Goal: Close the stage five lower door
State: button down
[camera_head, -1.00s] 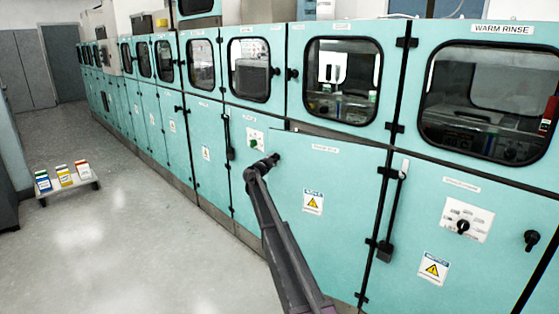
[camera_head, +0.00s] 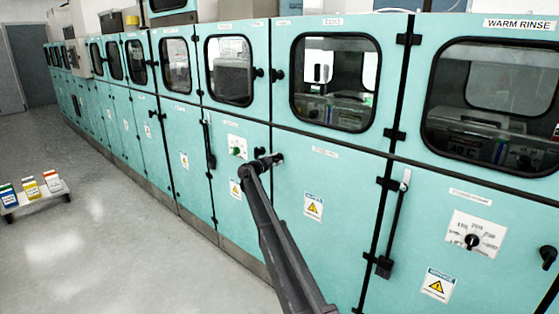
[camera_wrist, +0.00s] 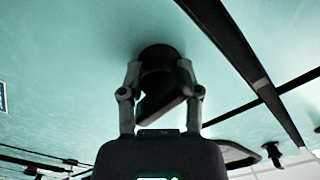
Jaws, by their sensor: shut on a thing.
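The lower teal door (camera_head: 325,240) with a yellow warning label sits under a windowed door, and it looks flush or nearly flush with the cabinet front. Its small top label is too blurred to read. My gripper (camera_head: 272,161) is at the door's upper left corner, on its black knob (camera_head: 280,157). In the wrist view, my gripper (camera_wrist: 162,95) has its two fingers on either side of the black knob (camera_wrist: 160,58), shut on it. The door face (camera_wrist: 70,60) fills much of that view.
The row of teal cabinets runs far back to the left. A black latch bar (camera_head: 392,225) hangs to the right of the door. A low cart (camera_head: 38,203) with several coloured boxes stands at the left. The grey floor (camera_head: 120,240) in front is clear.

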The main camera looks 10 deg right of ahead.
jog(key=shift+w+d, duration=0.3)
jog(key=shift+d, duration=0.05)
jog(key=shift+w+d+r, duration=0.1)
jog(key=shift+d, duration=0.05)
jog(key=shift+c, duration=1.5)
grip_release()
jog(key=v, duration=1.2)
